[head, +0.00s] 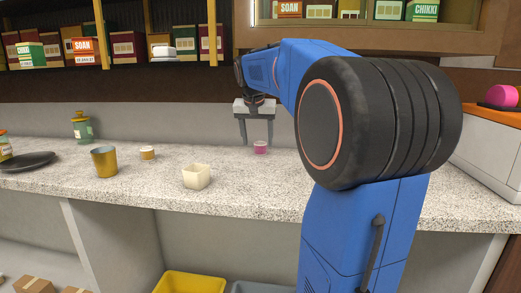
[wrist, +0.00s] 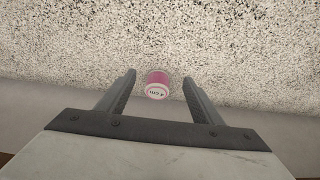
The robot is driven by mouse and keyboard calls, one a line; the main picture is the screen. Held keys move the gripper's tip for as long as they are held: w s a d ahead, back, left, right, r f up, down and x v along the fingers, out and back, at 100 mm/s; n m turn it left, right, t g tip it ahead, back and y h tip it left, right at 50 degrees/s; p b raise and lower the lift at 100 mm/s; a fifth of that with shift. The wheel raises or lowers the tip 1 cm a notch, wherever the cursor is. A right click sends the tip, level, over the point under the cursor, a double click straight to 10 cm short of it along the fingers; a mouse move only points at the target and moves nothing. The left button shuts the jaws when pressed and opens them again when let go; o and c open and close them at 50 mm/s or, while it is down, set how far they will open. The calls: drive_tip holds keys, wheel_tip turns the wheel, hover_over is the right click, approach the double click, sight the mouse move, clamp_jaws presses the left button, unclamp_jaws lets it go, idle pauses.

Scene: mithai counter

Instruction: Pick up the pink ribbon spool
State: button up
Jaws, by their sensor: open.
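The pink ribbon spool (head: 260,147) stands on the speckled counter near its back, with the wall behind it. In the wrist view the spool (wrist: 157,84) shows its pale printed top and pink side. My gripper (head: 257,145) is open and points down, above the counter by the spool. In the wrist view the spool appears between the two fingers of my gripper (wrist: 159,80), close to the level of their tips, with space on both sides. No contact shows. I cannot tell the exact height of the fingertips above the counter.
The back wall is close behind my gripper. Counter around the spool is clear.

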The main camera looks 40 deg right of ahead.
sight(260, 143)
drive_tip(key=w+d, duration=0.3)
drive_tip(key=shift+w+d, duration=0.1)
drive_tip(key=shift+d, duration=0.2)
drive_tip(key=shift+x, duration=2.55)
drive_tip(key=c, duration=1.1)
